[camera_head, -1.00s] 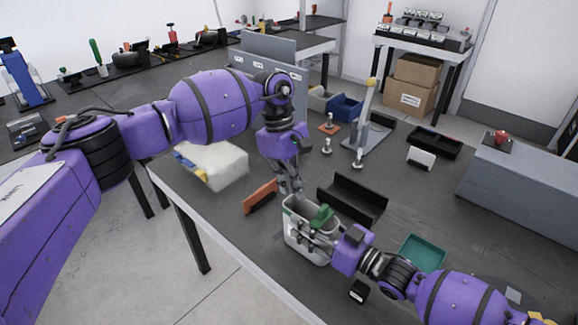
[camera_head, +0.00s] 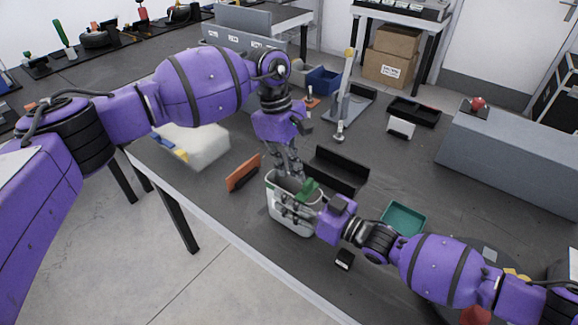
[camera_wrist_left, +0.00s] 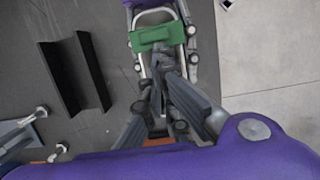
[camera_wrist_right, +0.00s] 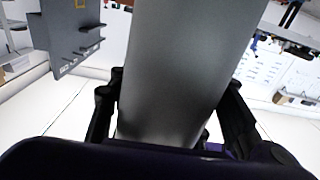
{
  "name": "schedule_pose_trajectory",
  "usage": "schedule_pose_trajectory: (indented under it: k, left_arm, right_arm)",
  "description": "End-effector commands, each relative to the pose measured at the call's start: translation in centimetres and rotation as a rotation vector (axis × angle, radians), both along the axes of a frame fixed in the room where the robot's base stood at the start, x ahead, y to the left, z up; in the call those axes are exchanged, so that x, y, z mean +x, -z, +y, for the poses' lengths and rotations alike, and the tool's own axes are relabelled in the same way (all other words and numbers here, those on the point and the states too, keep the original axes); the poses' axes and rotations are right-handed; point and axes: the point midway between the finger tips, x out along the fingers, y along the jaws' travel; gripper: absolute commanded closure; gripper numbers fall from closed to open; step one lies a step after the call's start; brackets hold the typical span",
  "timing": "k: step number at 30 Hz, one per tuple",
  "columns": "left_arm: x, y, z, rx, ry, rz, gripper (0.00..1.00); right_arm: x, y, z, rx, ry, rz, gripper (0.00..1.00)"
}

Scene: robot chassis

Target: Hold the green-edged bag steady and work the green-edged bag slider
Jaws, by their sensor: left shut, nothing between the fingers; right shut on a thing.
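The bag (camera_head: 279,216) is a pale grey, upright, open-topped pouch at the table's near edge, with a light rim. Its green slider (camera_head: 308,189) lies across the mouth and also shows in the left wrist view (camera_wrist_left: 157,38). My left gripper (camera_head: 297,178) points down at the mouth, shut and empty, with its fingertips close beside the slider; contact cannot be told. My right gripper (camera_head: 290,208) is shut on the bag from the right. In the right wrist view the bag's grey wall (camera_wrist_right: 180,65) fills the space between the fingers.
A black channel-shaped holder (camera_head: 338,170) stands just behind the bag, and an orange block (camera_head: 243,172) lies to its left. A teal tray (camera_head: 404,217) and a small black block (camera_head: 343,260) are to the right.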

Motion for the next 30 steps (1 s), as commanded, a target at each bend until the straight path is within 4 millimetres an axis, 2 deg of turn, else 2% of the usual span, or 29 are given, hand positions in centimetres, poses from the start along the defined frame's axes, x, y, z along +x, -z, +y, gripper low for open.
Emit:
schedule_pose_trajectory:
  k: [1,8,14,15,21,27,30]
  left_arm:
    - [-0.1,0.1,-0.1,-0.002,0.002,0.002,1.00]
    - [0.4,0.1,0.5,-0.002,-0.002,0.002,1.00]
    - [2.5,0.0,3.6,-0.001,-0.006,0.001,1.00]
    - [2.6,-1.3,3.5,-0.003,0.000,-0.004,1.00]
    - [3.2,-5.8,4.4,-0.001,-0.001,-0.003,1.00]
    - [3.5,-8.7,5.0,-0.001,0.000,-0.001,1.00]
    - [3.6,-9.4,5.2,0.000,0.000,0.000,1.00]
  right_arm:
    - [-0.1,0.5,-0.1,-0.006,0.001,0.007,0.85]
    - [-0.1,0.5,-0.1,-0.006,0.001,0.008,0.85]
    - [-0.1,0.4,-0.1,-0.005,0.001,0.007,0.85]
    - [-0.1,0.4,-0.1,-0.005,0.001,0.007,0.85]
    - [-0.1,0.4,-0.1,-0.005,0.001,0.007,0.85]
    - [-0.1,0.4,-0.1,-0.005,0.001,0.007,0.85]
    - [-0.1,0.4,-0.1,-0.005,0.001,0.007,0.85]
